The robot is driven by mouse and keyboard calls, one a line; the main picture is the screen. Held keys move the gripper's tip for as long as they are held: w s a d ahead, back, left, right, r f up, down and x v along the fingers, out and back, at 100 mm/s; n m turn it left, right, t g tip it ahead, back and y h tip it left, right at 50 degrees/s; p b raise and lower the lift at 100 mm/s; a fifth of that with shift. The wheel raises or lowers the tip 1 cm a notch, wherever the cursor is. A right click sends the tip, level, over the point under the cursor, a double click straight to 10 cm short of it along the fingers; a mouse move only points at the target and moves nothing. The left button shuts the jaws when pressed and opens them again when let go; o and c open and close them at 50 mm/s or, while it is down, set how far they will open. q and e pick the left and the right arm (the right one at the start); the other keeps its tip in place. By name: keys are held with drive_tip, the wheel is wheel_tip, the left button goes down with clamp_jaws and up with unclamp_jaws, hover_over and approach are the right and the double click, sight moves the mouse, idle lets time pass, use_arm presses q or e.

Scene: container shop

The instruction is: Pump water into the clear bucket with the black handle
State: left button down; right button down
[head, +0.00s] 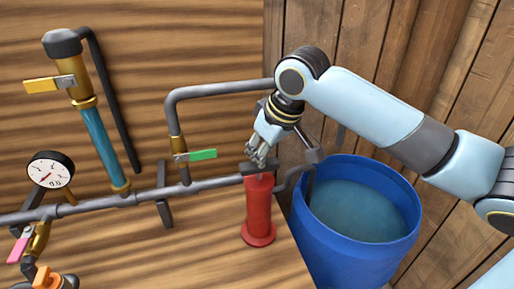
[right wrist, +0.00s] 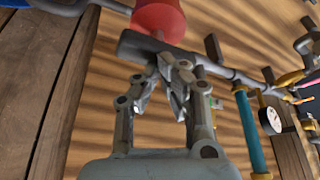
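A red hand pump (head: 258,210) with a dark grey crossbar handle stands upright on the wooden surface beside the blue barrel. The handle sits low, close to the pump's red top. My right gripper (head: 255,158) reaches down to the handle from above. In the right wrist view the gripper's fingertips (right wrist: 160,70) come together at the grey handle (right wrist: 143,47), with the red pump (right wrist: 158,16) beyond. The bar does not show clearly between the fingers. No clear bucket with a black handle is in view. My left gripper is out of view.
A blue barrel (head: 350,255) of water stands right of the pump. Grey pipes (head: 220,88) carry a green-handled valve (head: 197,155), a yellow-handled valve (head: 45,85), a blue tube (head: 102,148) and a gauge (head: 50,170). Pink and orange handles are at lower left. Wooden walls enclose the corner.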

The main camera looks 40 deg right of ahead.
drive_tip(key=shift+r+p, duration=0.25)
drive_tip(key=shift+p, duration=0.1)
drive_tip(key=shift+d+r+p, duration=0.1)
drive_tip(key=shift+r+p, duration=0.85)
drive_tip(key=shift+p, duration=0.2)
wheel_tip(320, 180, up, 3)
drive_tip(key=shift+d+f, duration=0.1)
drive_tip(key=shift+f, duration=0.05)
drive_tip(key=shift+r, duration=0.4)
